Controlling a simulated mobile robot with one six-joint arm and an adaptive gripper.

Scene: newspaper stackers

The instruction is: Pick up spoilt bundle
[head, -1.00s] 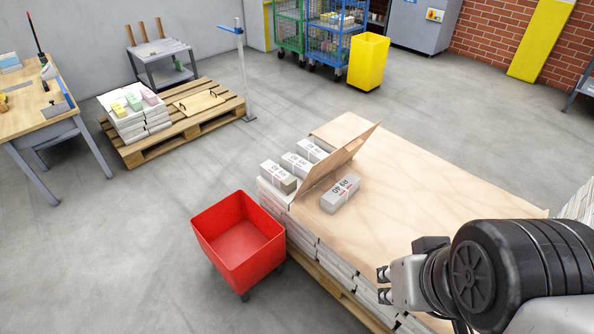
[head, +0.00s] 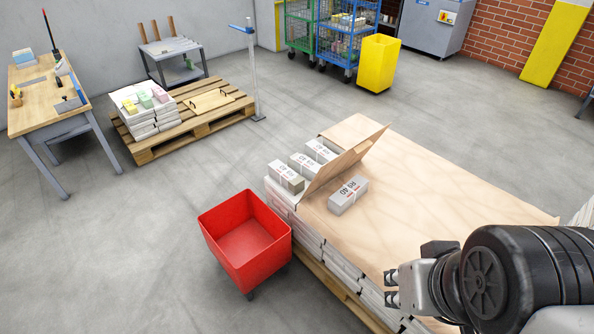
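Several strapped bundles lie at the left end of the large stack. One bundle (head: 348,195) lies alone on the brown cover sheet (head: 420,190), to the right of the sheet's folded-up flap (head: 343,160). Other bundles sit left of the flap: a front one (head: 286,177), a middle one (head: 304,166) and a back one (head: 321,150). The front one looks darker at its end. I cannot tell for sure which is spoilt. My gripper (head: 389,288) is at the stack's near edge, its fingers apart, with nothing seen between them. It is clear of the bundles.
A red bin (head: 222,225) stands on the floor left of the stack. Behind are a pallet (head: 205,118) with piled papers, a workbench (head: 40,100), a yellow bin (head: 378,63) and wire cages (head: 335,38). The floor between is clear.

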